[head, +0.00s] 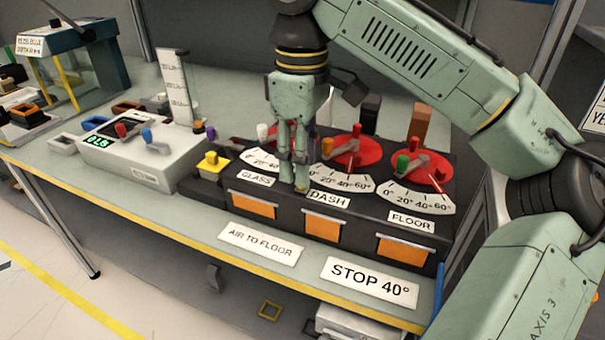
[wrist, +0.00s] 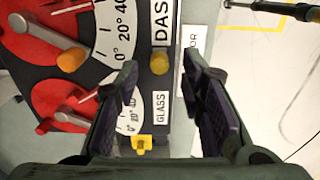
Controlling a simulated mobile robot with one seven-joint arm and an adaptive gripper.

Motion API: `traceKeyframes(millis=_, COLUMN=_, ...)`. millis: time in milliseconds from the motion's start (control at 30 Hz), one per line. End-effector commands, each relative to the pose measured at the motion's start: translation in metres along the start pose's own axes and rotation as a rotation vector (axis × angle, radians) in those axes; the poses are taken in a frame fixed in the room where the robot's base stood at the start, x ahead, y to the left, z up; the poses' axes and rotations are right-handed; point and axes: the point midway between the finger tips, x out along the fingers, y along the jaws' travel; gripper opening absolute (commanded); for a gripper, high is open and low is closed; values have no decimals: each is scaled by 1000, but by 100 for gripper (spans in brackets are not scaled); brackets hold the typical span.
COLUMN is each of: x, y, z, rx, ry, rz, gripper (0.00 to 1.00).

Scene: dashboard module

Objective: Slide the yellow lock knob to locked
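A small round yellow knob (wrist: 160,62) sits on the black dashboard module, between the DASH and GLASS labels. In the head view, a bit of the knob (head: 302,190) shows at my fingertips, mostly hidden. My gripper (head: 293,178) points down over the module's front edge. In the wrist view my gripper (wrist: 162,78) is open and empty, with the knob in line with the gap between its fingers. I cannot tell whether the fingers reach down around it. No locked mark is readable.
Three red dials with coloured levers stand behind, including the orange-tipped DASH lever (head: 327,148). A yellow block (head: 213,162) with a knob sits at the module's left end. Orange-fronted slots line the front. A white console (head: 150,150) stands left; signs (head: 262,243) lie in front.

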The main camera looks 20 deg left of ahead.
Motion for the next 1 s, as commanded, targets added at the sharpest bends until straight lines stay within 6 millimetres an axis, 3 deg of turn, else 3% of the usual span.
traceKeyframes(millis=200, x=26, y=0, z=0, rx=-1, ry=0, rz=-1, gripper=36)
traceKeyframes(millis=567, x=32, y=0, z=0, rx=0, ry=0, rz=1, gripper=36)
traceKeyframes(millis=1000, x=32, y=0, z=0, rx=0, ry=0, rz=1, gripper=7)
